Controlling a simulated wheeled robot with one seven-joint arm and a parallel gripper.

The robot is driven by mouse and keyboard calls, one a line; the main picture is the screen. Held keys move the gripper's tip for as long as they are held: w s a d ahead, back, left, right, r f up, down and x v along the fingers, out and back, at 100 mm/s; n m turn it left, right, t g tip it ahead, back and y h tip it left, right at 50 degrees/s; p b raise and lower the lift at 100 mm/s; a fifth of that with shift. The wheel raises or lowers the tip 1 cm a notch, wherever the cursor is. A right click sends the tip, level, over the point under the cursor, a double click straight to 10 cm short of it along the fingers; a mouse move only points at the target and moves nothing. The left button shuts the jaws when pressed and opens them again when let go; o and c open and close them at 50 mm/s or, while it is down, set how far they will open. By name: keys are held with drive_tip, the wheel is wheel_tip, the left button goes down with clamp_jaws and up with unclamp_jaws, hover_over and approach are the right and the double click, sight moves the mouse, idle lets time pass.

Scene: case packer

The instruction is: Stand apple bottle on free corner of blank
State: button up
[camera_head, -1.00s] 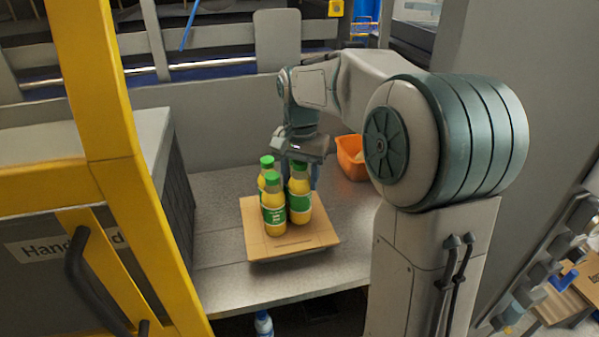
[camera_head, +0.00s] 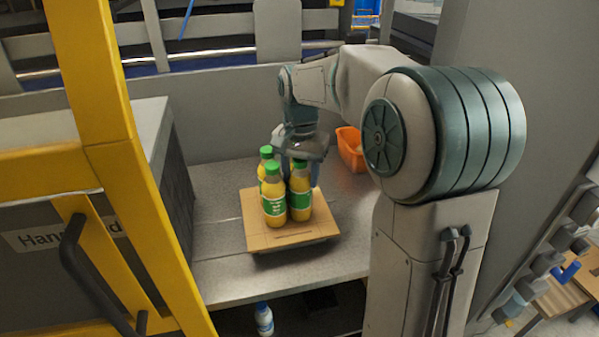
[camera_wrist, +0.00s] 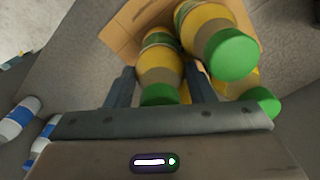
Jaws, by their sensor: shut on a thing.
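Three yellow bottles with green caps and green labels stand close together over a flat cardboard blank (camera_head: 285,238). One is the rear-left bottle (camera_head: 265,153), one is the front bottle (camera_head: 274,205), and one is the right bottle (camera_head: 301,192). My gripper (camera_head: 300,152) is at the right bottle's upper part, from behind. In the wrist view my gripper (camera_wrist: 160,72) has one finger on each side of a bottle (camera_wrist: 158,58), shut on it. The other two bottles (camera_wrist: 205,30) are close beside it. Whether the held bottle's base touches the blank is hard to tell.
The blank lies on a grey table (camera_head: 222,275), bare to its left and front. An orange bin (camera_head: 350,150) stands at the back right. A yellow frame post (camera_head: 105,120) and a grey cabinet (camera_head: 150,135) bound the left. A white-and-blue bottle (camera_head: 263,320) is below the table edge.

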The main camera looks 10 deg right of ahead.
drive_tip(key=shift+f, duration=0.2)
drive_tip(key=o, duration=1.6)
wheel_tip(320, 180, up, 13)
drive_tip(key=s+f+n+t, duration=0.1)
drive_tip(key=s+f+n, duration=0.1)
drive_tip(key=s+f, duration=0.3)
drive_tip(key=s+f+n+t, duration=0.1)
drive_tip(key=s+f+n, duration=0.1)
drive_tip(key=s+f, duration=0.3)
drive_tip(key=s+f+n+t, duration=0.1)
drive_tip(key=s+f+n, duration=0.2)
drive_tip(key=s, duration=0.9)
wheel_tip(320, 180, down, 2)
drive_tip(key=shift+a+f, duration=0.15)
drive_tip(key=shift+f, duration=0.1)
